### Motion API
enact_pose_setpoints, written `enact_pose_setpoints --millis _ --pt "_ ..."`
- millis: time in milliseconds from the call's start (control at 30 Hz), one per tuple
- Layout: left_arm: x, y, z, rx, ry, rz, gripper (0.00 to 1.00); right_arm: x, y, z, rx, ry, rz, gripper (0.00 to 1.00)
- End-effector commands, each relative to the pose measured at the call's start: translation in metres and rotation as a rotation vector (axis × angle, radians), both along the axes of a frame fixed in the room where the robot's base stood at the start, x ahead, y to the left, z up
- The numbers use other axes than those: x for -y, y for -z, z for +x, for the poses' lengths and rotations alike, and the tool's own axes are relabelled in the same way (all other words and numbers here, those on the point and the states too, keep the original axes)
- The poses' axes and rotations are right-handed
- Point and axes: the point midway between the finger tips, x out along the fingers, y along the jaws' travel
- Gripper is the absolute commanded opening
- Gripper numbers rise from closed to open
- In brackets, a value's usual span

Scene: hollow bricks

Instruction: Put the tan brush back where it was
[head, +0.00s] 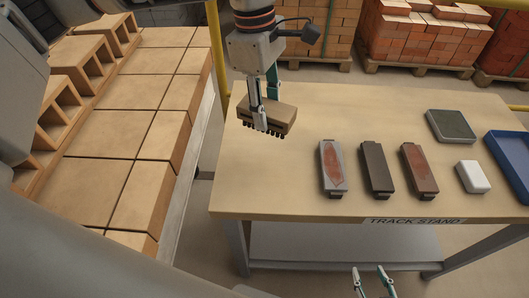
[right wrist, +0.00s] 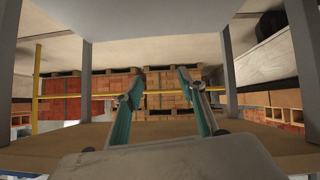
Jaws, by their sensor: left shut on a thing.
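The tan brush (head: 282,117) is a tan block with dark bristles pointing down, over the left end of the table (head: 290,195) in the head view. My left gripper (head: 264,112) is shut on it from above. I cannot tell for sure whether the bristles touch the tabletop. My right gripper (head: 373,282) is open and empty at the bottom of the head view, below the table's front edge. Its two parted fingers (right wrist: 162,100) also show in the right wrist view.
Three long blocks, grey-red (head: 332,168), dark (head: 376,168) and brown-red (head: 419,168), lie mid-table. A white block (head: 473,177), a grey-green pad (head: 450,126) and a blue tray (head: 510,165) are at right. Tan bricks (head: 125,130) fill the left. The table's front left is clear.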

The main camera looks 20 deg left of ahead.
Motion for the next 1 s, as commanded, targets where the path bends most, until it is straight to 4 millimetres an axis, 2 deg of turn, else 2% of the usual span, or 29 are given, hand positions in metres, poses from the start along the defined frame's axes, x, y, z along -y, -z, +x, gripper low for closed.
enact_pose_setpoints --millis 33,100,300,400,667,900,1000 --pt "0.000 0.015 -0.001 -0.006 0.001 0.001 0.17 0.001 0.001 0.000 0.000 0.000 -0.001 0.40" --pt "0.000 0.032 -0.001 -0.006 0.000 0.001 0.17 0.001 0.001 0.002 0.004 0.000 -0.003 0.40" --pt "0.000 0.077 -0.001 -0.004 -0.002 -0.001 0.17 0.001 0.001 0.004 0.009 0.000 -0.005 0.40" --pt "0.000 0.090 -0.001 -0.002 -0.002 -0.001 0.17 0.002 0.002 0.005 0.009 0.000 -0.007 0.40" --pt "0.000 0.107 0.000 0.000 -0.001 0.000 0.17 0.002 0.003 0.005 0.009 -0.001 -0.008 0.40" --pt "0.000 0.140 0.000 -0.002 -0.002 0.000 0.17 0.002 0.007 0.003 0.005 -0.002 -0.012 0.40" --pt "0.000 0.142 0.000 0.000 -0.002 0.000 0.17 0.002 0.007 0.003 0.006 -0.002 -0.011 0.40"
